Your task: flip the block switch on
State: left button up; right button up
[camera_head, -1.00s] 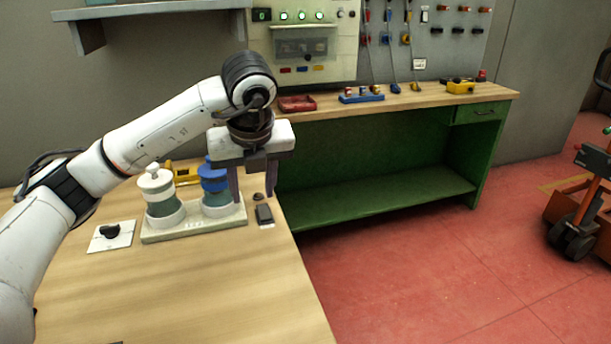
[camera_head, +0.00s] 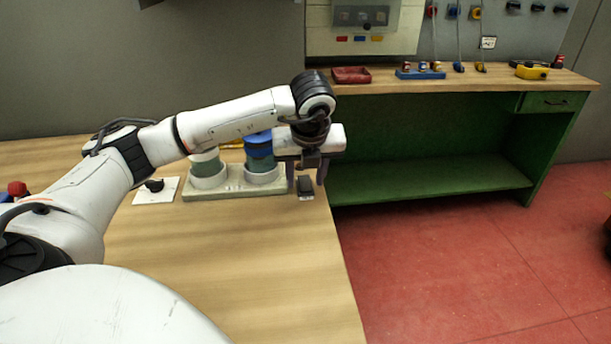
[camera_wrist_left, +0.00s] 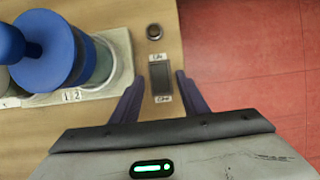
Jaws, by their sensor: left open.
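The block switch (camera_head: 305,187) is a small dark rocker on a pale plate near the right edge of the wooden table. In the left wrist view the switch (camera_wrist_left: 160,78) stands upright in the picture, with a small label above and below it. My left gripper (camera_head: 306,181) is open and empty above the switch. In the left wrist view its two fingers (camera_wrist_left: 156,88) lie on either side of the switch, apart from it. The height of the fingertips above it is hard to tell. My right gripper is not in view.
A base plate (camera_head: 235,187) with blue-lidded (camera_head: 258,139) and white-lidded (camera_head: 206,157) jars stands left of the switch. A white plate with a black knob (camera_head: 154,185) is farther left. The table front is clear.

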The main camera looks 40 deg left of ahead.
pick_arm(q)
jog(key=c, duration=0.6)
grip_shut()
jog(key=shift+w+a+r+p, duration=0.1)
jog(key=shift+r+p, duration=0.1)
jog(key=shift+p, duration=0.2)
jog(key=shift+w+a+r+g+h+p, duration=0.2)
jog(key=shift+g+h+p, duration=0.55)
jog(key=shift+p, duration=0.25)
jog(key=shift+a+g+h+p, duration=0.1)
jog(key=shift+g+h+p, duration=0.15)
jog(key=shift+h+p, duration=0.15)
jog(key=shift+w+a+f+g+h+p, duration=0.15)
jog(key=shift+g+h+p, duration=0.2)
jog(key=shift+p, duration=0.2)
jog(key=shift+f, duration=0.1)
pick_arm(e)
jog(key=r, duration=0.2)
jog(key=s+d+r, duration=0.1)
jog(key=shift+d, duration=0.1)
pick_arm(q)
jog(key=o, duration=0.6)
grip_release()
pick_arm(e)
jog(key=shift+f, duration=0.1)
